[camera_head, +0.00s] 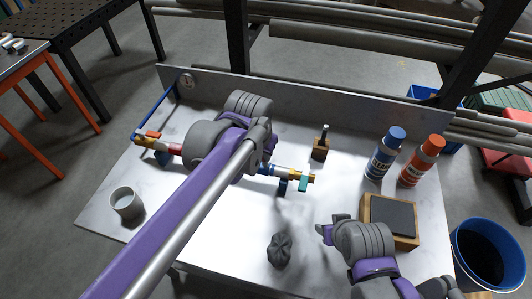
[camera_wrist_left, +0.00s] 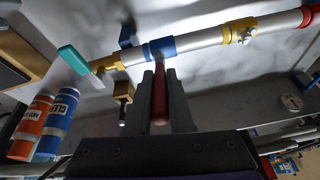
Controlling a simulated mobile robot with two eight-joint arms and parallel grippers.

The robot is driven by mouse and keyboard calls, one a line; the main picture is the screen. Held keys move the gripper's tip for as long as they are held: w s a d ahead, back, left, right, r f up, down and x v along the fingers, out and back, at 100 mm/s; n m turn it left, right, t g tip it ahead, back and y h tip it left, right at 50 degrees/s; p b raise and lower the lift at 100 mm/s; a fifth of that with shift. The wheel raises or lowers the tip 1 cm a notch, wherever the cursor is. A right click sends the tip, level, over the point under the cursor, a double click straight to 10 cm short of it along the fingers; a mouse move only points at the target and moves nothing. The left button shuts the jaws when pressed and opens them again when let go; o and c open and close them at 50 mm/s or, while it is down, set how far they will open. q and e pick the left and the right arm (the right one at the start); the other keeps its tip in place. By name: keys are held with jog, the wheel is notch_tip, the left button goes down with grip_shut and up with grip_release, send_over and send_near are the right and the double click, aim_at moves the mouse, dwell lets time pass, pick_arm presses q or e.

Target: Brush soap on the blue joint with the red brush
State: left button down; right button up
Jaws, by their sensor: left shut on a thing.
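A pipe run lies across the white table, with a blue joint (camera_wrist_left: 160,48), a yellow joint (camera_wrist_left: 240,30) and a red joint (camera_wrist_left: 310,15). In the head view the red joint (camera_head: 175,149) shows left of my arm, and the blue joint (camera_head: 264,169) shows partly beside my gripper. My left gripper (camera_wrist_left: 160,105) is shut on the red brush (camera_wrist_left: 160,98). The brush's far end points at the blue joint and appears at or very close to it; contact is unclear. My right gripper (camera_head: 324,234) is low at the right, its opening unclear.
A white cup (camera_head: 126,203) stands front left. A wooden block (camera_head: 320,151), a blue bottle (camera_head: 384,156) and an orange bottle (camera_head: 421,163) stand back right. A wood-framed pad (camera_head: 412,236) lies right, a dark lump (camera_head: 280,250) in front. A teal valve handle (camera_wrist_left: 72,60) projects near the pipe end.

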jog(key=shift+w+r, duration=0.1)
jog(key=shift+r, duration=0.05)
pick_arm(q)
jog(key=a, duration=0.1)
jog(key=w+a, duration=0.1)
jog(key=a, duration=0.1)
dwell(0.6)
jog(key=shift+d, duration=0.1)
jog(key=shift+s+d, duration=0.25)
jog(key=shift+d, duration=0.5)
jog(key=shift+s+d, duration=0.25)
jog(key=shift+d, duration=0.5)
jog(key=shift+s+d+r, duration=0.1)
jog(key=shift+s+d, duration=0.15)
jog(key=shift+d, duration=0.35)
pick_arm(e)
jog(key=shift+r, duration=0.1)
